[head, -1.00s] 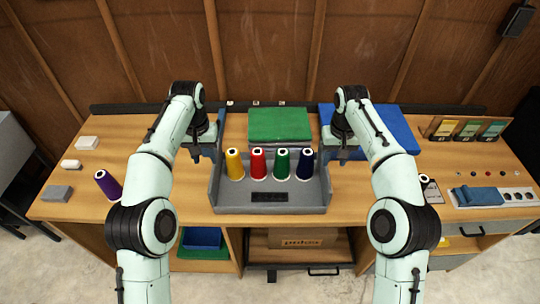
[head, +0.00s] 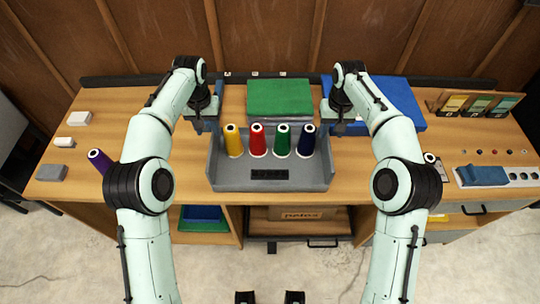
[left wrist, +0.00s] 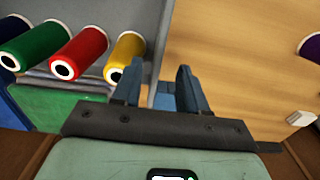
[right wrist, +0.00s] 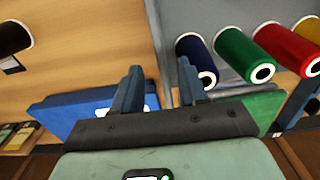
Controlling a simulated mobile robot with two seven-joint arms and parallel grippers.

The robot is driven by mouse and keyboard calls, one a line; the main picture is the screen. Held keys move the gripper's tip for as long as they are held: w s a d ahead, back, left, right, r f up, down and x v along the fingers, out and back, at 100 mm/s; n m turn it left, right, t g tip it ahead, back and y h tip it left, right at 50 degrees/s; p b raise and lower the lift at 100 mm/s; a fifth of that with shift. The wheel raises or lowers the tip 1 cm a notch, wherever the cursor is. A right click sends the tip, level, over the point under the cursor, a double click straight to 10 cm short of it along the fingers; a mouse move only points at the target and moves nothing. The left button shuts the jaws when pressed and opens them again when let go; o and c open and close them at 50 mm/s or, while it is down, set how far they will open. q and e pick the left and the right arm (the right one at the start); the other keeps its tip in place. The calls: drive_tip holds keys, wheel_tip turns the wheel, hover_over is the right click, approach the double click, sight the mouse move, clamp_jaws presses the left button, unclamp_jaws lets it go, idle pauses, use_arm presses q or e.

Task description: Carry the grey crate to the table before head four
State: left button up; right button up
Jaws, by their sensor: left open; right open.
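The grey crate (head: 270,181) stands on the wooden table, upright, with yellow (head: 233,141), red (head: 257,140), green (head: 281,140) and dark blue (head: 306,141) thread cones standing in a row in it. My left gripper (head: 207,122) is at the crate's left side wall and my right gripper (head: 337,122) at its right side wall. Both are open. In the left wrist view the fingers (left wrist: 160,85) sit either side of the crate's wall edge. In the right wrist view the fingers (right wrist: 157,88) also straddle a wall edge. Whether any finger touches is unclear.
A green block (head: 279,98) lies behind the crate, and a blue board (head: 398,100) lies behind the right arm. A purple cone (head: 99,160) and small blocks (head: 78,118) are at left. Cards (head: 480,104) and a control panel (head: 497,175) are at right. Shelves are below.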

sight(211, 141)
use_arm(q)
wheel_tip(211, 141, down, 9)
drive_tip(key=shift+f, duration=0.1)
use_arm(e)
wheel_tip(211, 141, down, 9)
drive_tip(key=shift+f, duration=0.1)
use_arm(q)
clamp_jaws()
use_arm(e)
clamp_jaws()
